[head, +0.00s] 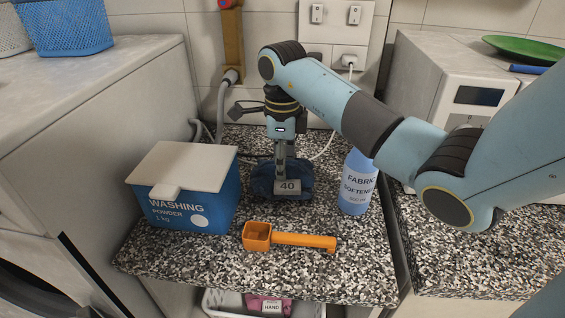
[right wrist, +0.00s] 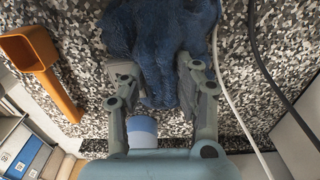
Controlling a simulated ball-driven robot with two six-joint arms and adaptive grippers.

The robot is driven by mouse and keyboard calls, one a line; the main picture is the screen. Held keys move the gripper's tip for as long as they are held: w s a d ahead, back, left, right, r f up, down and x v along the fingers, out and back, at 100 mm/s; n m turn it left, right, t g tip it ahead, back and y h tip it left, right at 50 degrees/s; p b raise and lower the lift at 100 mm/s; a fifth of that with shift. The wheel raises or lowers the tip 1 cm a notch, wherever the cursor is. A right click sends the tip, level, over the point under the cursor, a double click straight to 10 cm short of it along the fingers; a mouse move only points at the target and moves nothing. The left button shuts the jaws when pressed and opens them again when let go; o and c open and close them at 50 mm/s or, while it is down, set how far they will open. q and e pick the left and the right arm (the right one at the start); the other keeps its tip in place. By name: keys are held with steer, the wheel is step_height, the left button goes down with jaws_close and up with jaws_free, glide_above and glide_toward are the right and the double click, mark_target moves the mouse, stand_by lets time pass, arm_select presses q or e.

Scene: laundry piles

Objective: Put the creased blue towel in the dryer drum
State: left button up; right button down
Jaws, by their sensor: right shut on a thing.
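The creased blue towel (head: 263,181) lies bunched on the speckled counter, between the washing powder box and the softener bottle. A small label reading "40" (head: 288,186) shows at its front. My right gripper (head: 281,167) points down from above and is shut on the towel. In the right wrist view the towel (right wrist: 160,35) is between the two fingers of the gripper (right wrist: 158,75). Part of a dark round opening (head: 35,290) shows in the white machine at the lower left; I cannot tell if it is the dryer drum. My left gripper is not in view.
A washing powder box (head: 187,203) stands left of the towel and a softener bottle (head: 357,182) right. An orange scoop (head: 290,239) lies in front. Behind, a white cable (head: 330,142) and grey hose (head: 222,100) run by the wall. A basket (head: 230,304) sits below.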

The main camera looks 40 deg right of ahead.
steer(key=c, duration=1)
jaws_free()
steer(key=shift+f, duration=0.1)
steer(key=shift+o, duration=0.2)
